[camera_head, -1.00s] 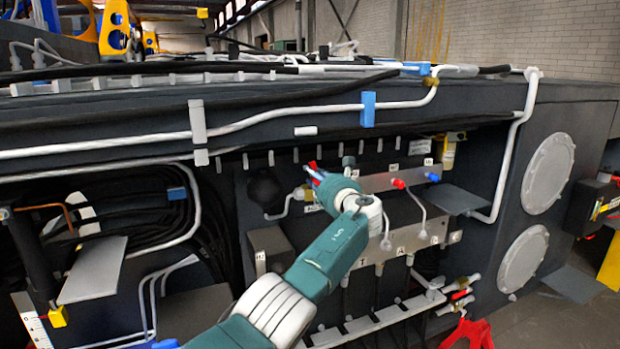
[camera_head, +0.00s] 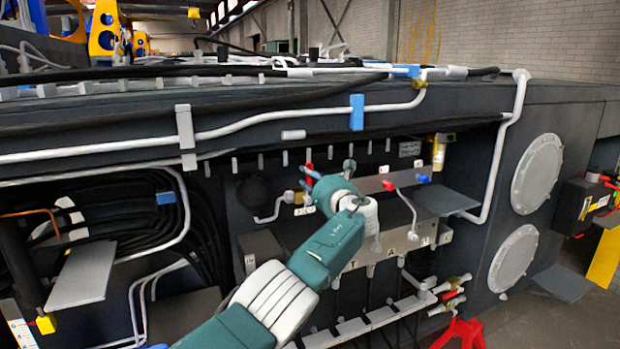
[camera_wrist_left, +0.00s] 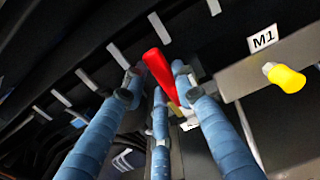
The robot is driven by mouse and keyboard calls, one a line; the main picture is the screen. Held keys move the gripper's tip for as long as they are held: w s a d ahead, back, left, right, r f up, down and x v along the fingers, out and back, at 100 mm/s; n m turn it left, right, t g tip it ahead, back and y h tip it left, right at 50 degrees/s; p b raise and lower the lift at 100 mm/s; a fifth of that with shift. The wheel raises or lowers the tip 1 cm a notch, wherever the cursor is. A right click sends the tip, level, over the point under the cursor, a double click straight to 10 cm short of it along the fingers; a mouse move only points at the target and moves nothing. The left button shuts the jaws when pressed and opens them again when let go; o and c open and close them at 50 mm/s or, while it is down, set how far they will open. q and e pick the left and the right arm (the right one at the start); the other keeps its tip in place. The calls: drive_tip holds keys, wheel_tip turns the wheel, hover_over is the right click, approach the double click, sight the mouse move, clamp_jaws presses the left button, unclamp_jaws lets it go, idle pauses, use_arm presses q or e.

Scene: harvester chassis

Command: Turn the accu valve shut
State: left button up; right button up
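In the left wrist view, the red handle (camera_wrist_left: 160,75) slants between the blue fingers of my left gripper (camera_wrist_left: 156,88). Gaps show beside the handle, so the fingers look open around it; contact cannot be told. In the head view, my left gripper (camera_head: 308,180) is at the handle and partly hides the handle's base and the block. No label naming the accu valve is readable. My right gripper is not in view.
A plate marked M1 (camera_wrist_left: 263,39) with a yellow cap (camera_wrist_left: 285,77) lies right of the fingers. Red (camera_head: 388,185) and blue (camera_head: 423,179) fittings sit farther right on the block. A dark shelf plate (camera_head: 446,200) juts out beyond them. Hoses crowd the left recess.

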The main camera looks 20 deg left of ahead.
use_arm(q)
drive_tip(key=o, duration=0.4)
drive_tip(key=shift+w+a+r, duration=0.1)
drive_tip(key=shift+a+r, duration=0.05)
drive_tip(key=shift+r, duration=0.35)
drive_tip(key=v, duration=1.1)
drive_tip(key=shift+s+d+f, duration=0.2)
drive_tip(key=shift+d+f, duration=0.05)
drive_tip(key=shift+f, duration=0.15)
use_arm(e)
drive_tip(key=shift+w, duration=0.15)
